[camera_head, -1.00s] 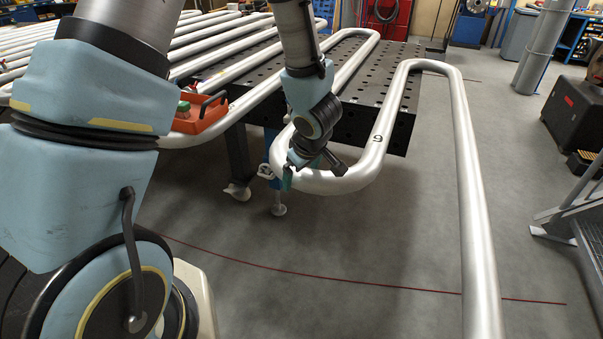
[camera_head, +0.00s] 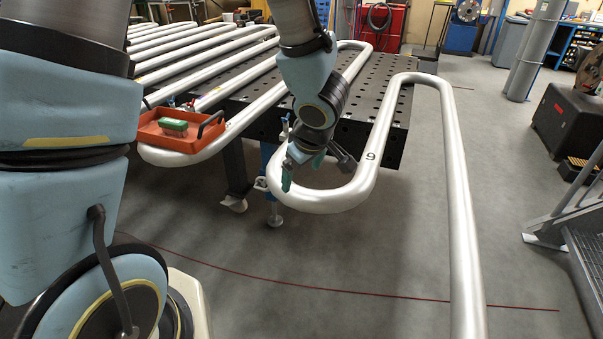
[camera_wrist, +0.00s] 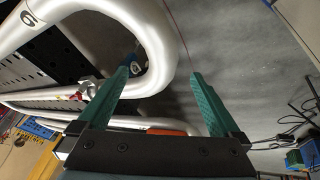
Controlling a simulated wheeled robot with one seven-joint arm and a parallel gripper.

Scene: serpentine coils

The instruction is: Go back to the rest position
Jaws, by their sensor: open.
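My gripper (camera_head: 303,168) is beside the rounded end of the silver serpentine coil (camera_head: 325,201), near the bend below the number 9. In the wrist view my gripper (camera_wrist: 160,85) shows two green fingers spread wide apart with nothing held between them. The coil's bend (camera_wrist: 158,50) curves on the left of that view, partly behind the left finger. I cannot tell from these frames whether a finger touches the pipe.
The coil lies on a black perforated table (camera_head: 400,125) and overhangs its front edge. An orange tray (camera_head: 165,140) with a green item sits on the left bends. A long pipe leg (camera_head: 460,210) runs toward me at right. Grey floor (camera_head: 380,250) is clear in front.

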